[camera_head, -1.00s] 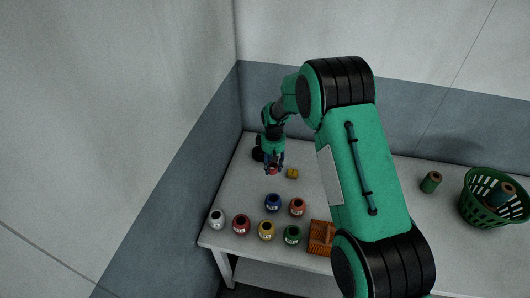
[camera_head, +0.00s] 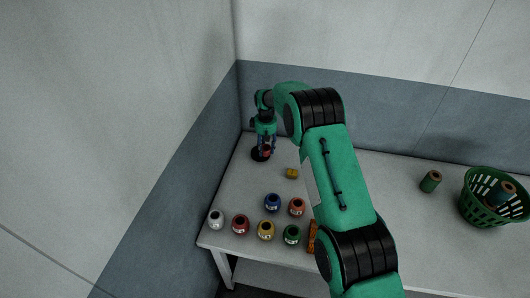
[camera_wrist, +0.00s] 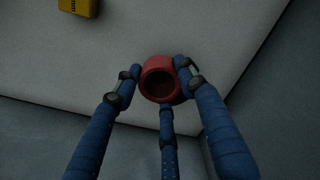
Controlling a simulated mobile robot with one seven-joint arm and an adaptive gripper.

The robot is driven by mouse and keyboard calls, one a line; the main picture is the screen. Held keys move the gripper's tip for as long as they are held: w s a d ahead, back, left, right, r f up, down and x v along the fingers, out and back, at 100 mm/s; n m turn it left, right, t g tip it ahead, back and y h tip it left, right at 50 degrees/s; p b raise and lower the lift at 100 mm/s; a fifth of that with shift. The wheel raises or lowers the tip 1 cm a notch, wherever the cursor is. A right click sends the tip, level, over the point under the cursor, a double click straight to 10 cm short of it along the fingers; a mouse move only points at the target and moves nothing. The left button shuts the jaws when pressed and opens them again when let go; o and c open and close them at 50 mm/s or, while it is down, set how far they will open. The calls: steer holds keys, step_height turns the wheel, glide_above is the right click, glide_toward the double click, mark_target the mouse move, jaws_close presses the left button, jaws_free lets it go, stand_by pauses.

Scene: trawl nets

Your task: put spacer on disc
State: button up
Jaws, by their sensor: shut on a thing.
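The red spacer (camera_wrist: 147,82), a short hollow ring, sits between the blue fingers of my gripper (camera_wrist: 160,85) in the wrist view. My gripper (camera_head: 266,153) is shut on it. In the head view the spacer (camera_head: 267,151) is a small red patch at the fingertips, partly covered by them. The black disc (camera_head: 255,157) lies at the table's far left corner, and my gripper is over it, hiding part of it. I cannot tell whether the spacer touches the disc. The disc is not distinguishable in the wrist view.
A yellow block (camera_head: 292,173) lies right of my gripper. Several coloured jars, including a blue one (camera_head: 272,203), stand near the front left. A green spool (camera_head: 430,181) and green basket (camera_head: 484,212) are at right.

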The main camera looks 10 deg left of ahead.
steer(key=shift+w+a, duration=0.3)
steer(key=shift+w, duration=0.35)
steer(key=shift+f, duration=1.75)
steer(key=shift+f+b, duration=0.15)
steer(key=shift+b, duration=0.15)
steer(key=o, duration=1.1)
steer(key=shift+o, duration=0.2)
step_height(320, 180, up, 12)
steer(key=p, duration=0.1)
